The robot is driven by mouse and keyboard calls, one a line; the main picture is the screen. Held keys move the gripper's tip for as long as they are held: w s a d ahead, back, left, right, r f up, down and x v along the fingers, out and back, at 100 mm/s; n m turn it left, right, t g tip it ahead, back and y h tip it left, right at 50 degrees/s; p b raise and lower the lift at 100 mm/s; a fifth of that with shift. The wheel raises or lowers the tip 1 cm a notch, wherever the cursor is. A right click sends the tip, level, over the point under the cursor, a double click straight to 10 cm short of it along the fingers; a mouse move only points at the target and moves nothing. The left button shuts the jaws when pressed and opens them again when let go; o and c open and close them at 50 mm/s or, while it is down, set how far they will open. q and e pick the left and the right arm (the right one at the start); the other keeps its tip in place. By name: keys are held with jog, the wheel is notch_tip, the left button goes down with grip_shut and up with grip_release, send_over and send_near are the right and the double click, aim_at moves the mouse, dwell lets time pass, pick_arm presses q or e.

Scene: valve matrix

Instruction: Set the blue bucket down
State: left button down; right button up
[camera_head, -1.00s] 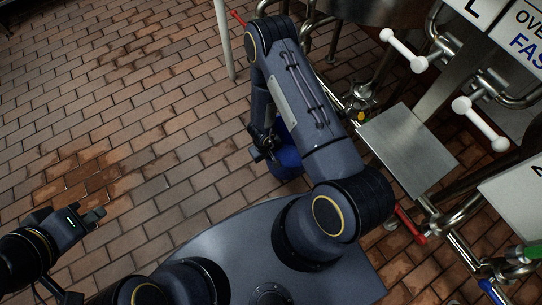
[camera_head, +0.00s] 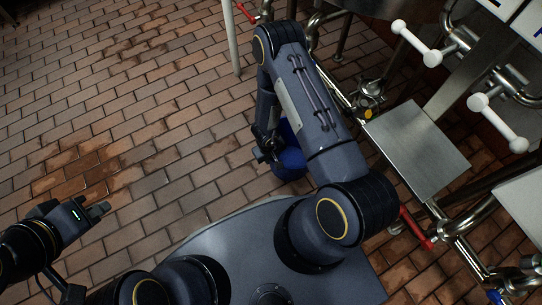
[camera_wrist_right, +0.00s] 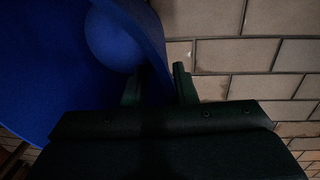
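The blue bucket (camera_head: 291,163) is in the middle of the head view, partly hidden behind my right arm. My right gripper (camera_head: 266,150) is at the bucket's left side. In the right wrist view the bucket (camera_wrist_right: 50,70) fills the upper left, and its wall passes between the two fingers of my right gripper (camera_wrist_right: 158,88), which is shut on it. I cannot tell whether the bucket's bottom touches the floor. My left gripper (camera_head: 72,205) is open and empty over the floor at the lower left.
The brick floor (camera_head: 150,100) is clear on the left, with a wet patch (camera_head: 80,175). At right stand a metal plate (camera_head: 420,150), pipes, white valve handles (camera_head: 416,43) and a red handle (camera_head: 415,228). A pale post (camera_head: 231,35) stands near the top.

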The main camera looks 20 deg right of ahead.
jog(key=shift+r, duration=0.1)
notch_tip(320, 180, up, 12)
jog(key=a+p, duration=0.1)
jog(key=p, duration=0.6)
jog(key=shift+p, duration=0.35)
jog(key=shift+a, duration=0.1)
